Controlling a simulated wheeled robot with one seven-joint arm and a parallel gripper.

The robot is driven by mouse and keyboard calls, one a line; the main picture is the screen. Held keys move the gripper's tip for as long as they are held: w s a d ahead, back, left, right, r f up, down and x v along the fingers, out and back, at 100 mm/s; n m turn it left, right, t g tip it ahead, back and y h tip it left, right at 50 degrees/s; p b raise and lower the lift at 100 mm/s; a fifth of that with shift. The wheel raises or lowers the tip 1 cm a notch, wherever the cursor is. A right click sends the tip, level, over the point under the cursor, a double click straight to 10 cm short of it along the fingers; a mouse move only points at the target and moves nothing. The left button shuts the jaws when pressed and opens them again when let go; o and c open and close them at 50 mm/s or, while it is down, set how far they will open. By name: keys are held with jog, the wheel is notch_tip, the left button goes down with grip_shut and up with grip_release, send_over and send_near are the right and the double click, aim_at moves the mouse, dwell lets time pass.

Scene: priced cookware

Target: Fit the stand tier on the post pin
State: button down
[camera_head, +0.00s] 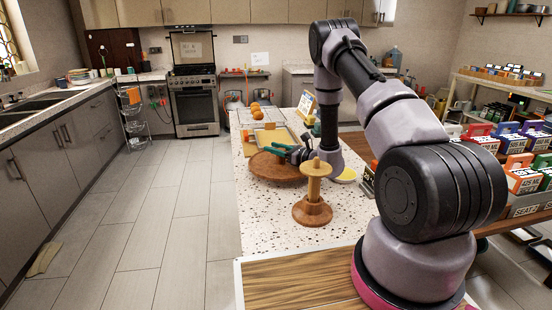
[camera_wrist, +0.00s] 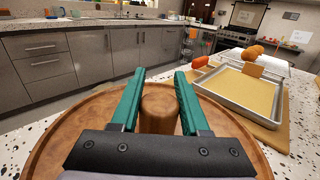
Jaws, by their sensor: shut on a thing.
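The stand tier (camera_head: 270,174) is a round brown wooden disc at the left edge of the speckled counter, left of and behind the post. In the wrist view the tier (camera_wrist: 80,125) fills the lower part, with a short wooden knob (camera_wrist: 159,110) at its middle. My gripper (camera_head: 284,151) has green fingers, shut on this knob from both sides. I cannot tell whether the tier touches the counter. The post (camera_head: 313,188) stands upright on a round wooden base (camera_head: 312,212), with a wider top and a small pin (camera_head: 316,159). The tier is apart from the post.
A metal tray (camera_wrist: 240,95) on a board lies beyond the tier, with orange fruit (camera_head: 256,110) further back. A yellow round dish (camera_head: 345,175) lies right of the post. The speckled counter (camera_head: 265,222) is clear in front. Shelves of coloured boxes (camera_head: 520,175) stand right.

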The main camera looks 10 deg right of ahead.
aim_at(274, 161)
jog(key=shift+f, duration=1.65)
jog(key=shift+f, duration=0.15)
jog(key=shift+c, duration=2)
grip_release()
